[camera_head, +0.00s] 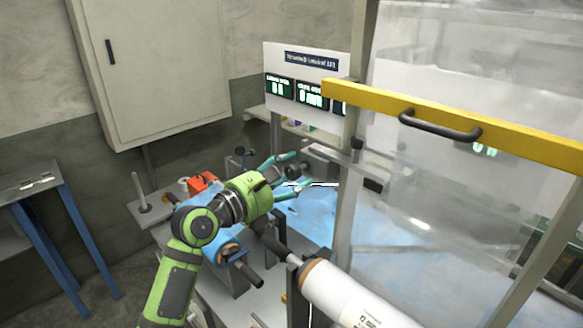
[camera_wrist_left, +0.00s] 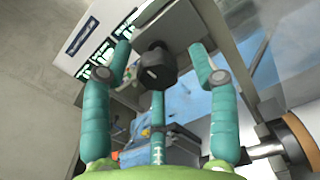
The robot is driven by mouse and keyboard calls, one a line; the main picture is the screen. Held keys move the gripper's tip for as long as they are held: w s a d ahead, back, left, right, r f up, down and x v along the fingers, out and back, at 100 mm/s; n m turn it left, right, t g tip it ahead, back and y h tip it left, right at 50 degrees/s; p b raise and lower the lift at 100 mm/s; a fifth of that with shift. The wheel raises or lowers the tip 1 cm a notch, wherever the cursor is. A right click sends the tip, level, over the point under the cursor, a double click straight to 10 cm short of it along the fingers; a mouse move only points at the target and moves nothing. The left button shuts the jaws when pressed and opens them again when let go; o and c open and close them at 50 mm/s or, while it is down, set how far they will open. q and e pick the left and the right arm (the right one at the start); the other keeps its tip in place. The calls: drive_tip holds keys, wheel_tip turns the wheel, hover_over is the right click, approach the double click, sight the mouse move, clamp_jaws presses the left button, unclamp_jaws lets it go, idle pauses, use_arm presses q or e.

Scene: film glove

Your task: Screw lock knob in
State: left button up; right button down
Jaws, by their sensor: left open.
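The lock knob appears to be the black round knob (camera_wrist_left: 157,68) in the left wrist view. It sits between and beyond the fingertips of my left gripper (camera_wrist_left: 160,50), with a visible gap on both sides. My left gripper (camera_head: 290,173) has teal fingers spread open and is empty in the head view, beside the machine's frame. I cannot make out the knob clearly in the head view; the fingers and small dark parts crowd that spot. The thread and the hole are hidden. My right gripper is not in view.
A white film roll (camera_head: 345,298) on a cardboard core lies at the front. A yellow bar (camera_head: 450,125) with a black handle tops a clear guard at right. A display panel (camera_head: 305,85) stands behind. An orange object (camera_head: 202,182) is behind my left arm. Blue film (camera_head: 385,222) lies inside the machine.

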use_arm(q)
drive_tip(key=shift+w+d, duration=0.25)
drive_tip(key=shift+s+a, duration=0.1)
drive_tip(key=c, duration=1.2)
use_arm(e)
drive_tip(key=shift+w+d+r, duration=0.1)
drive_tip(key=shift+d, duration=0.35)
use_arm(q)
drive_tip(key=shift+o, duration=0.2)
drive_tip(key=shift+f, duration=0.1)
drive_tip(key=shift+m, duration=0.4)
